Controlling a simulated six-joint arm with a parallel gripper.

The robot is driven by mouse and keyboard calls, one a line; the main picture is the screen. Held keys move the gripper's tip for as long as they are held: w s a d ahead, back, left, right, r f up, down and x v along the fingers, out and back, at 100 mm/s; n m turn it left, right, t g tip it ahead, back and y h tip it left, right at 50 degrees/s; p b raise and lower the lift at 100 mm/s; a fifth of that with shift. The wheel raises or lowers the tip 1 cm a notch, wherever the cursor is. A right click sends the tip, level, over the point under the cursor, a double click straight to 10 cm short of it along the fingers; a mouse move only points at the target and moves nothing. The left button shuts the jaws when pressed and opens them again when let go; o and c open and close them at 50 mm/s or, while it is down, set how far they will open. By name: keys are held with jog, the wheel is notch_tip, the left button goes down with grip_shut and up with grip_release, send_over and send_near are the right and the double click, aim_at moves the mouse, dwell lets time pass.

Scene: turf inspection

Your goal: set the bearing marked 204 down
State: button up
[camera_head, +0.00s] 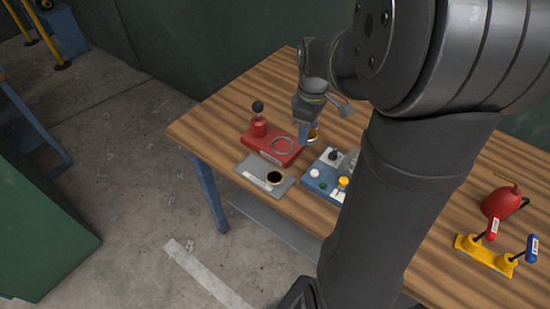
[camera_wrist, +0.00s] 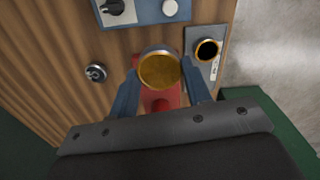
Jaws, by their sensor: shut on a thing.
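My gripper (camera_wrist: 160,72) has its two blue fingers closed on a round piece (camera_wrist: 160,71) with a silver rim and an amber face. No number can be read on it, so I cannot confirm the mark 204. In the head view my gripper (camera_head: 308,132) is low over the table, beside the red fixture, and the piece's amber edge (camera_head: 314,135) shows just below the fingers. The red fixture (camera_head: 268,150) has a pale ring on top and a red post with a dark ball; it shows partly between the fingers in the wrist view (camera_wrist: 160,102).
A grey plate (camera_head: 251,168) with a dark, brass-rimmed round stands in front. A blue panel (camera_head: 318,185) with knobs is to its right. A small silver round (camera_wrist: 96,73) lies on the wood. A red oil can (camera_head: 497,204) and a yellow lever base (camera_head: 484,254) stand far right.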

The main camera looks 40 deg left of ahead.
jog(key=s+a+f, duration=0.1)
jog(key=s+a, duration=0.1)
jog(key=s, duration=0.2)
send_over(253, 167)
notch_tip(253, 167, down, 7)
jog(key=shift+s, duration=0.1)
jog(key=shift+f, duration=2)
jog(key=shift+f, duration=0.1)
jog(key=o, duration=1.2)
notch_tip(253, 167, up, 12)
jog(key=shift+r, duration=0.1)
